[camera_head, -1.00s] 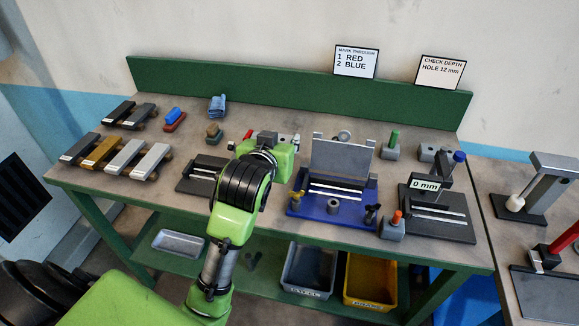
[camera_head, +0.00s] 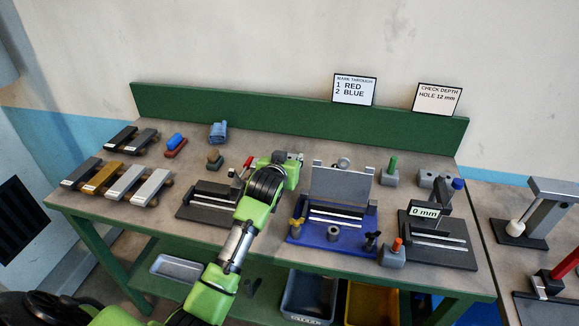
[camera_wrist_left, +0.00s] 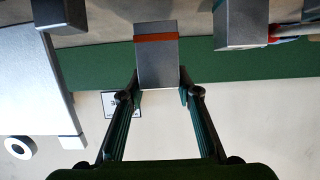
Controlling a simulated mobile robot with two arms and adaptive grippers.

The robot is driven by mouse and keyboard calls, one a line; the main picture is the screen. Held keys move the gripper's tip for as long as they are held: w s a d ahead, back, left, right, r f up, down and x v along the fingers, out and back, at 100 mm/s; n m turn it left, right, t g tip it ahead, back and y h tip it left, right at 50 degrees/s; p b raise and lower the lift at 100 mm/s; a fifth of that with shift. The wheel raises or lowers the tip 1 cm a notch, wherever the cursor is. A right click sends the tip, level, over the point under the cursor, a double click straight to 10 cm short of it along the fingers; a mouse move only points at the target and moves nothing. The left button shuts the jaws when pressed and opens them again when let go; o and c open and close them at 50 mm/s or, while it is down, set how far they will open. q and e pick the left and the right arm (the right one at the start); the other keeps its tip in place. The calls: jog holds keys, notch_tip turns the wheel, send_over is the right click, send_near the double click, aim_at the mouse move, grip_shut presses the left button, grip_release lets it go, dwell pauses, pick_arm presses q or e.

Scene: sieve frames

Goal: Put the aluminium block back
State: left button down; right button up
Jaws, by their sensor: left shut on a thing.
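In the left wrist view a grey metal block (camera_wrist_left: 157,62) with an orange band sits between the fingers of my left gripper (camera_wrist_left: 160,88). The gripper is shut on it. In the head view my left gripper (camera_head: 290,158) is over the rear middle of the bench, between a black fixture and the blue fixture. There the wrist hides most of the block. On the left of the bench lie bars on supports: a dark bar (camera_head: 82,172), a brass-coloured bar (camera_head: 104,179) and light grey bars (camera_head: 150,187). My right gripper is not in view.
The black fixture (camera_head: 208,205) with a red-handled part stands left of my wrist. The blue fixture (camera_head: 340,228) with a tall grey plate stands right of it. A depth gauge (camera_head: 425,212) reads 0 mm. The green backboard (camera_head: 300,115) closes off the rear.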

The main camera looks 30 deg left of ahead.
pick_arm(q)
jog(key=shift+w+a+f, duration=0.1)
jog(key=shift+w+f, duration=0.1)
notch_tip(320, 180, down, 2)
jog(key=shift+f+p, duration=0.15)
jog(key=shift+p, duration=0.3)
jog(key=shift+f, duration=0.5)
jog(key=c, duration=1.5)
grip_release()
jog(key=shift+f, duration=0.2)
jog(key=shift+r, duration=0.1)
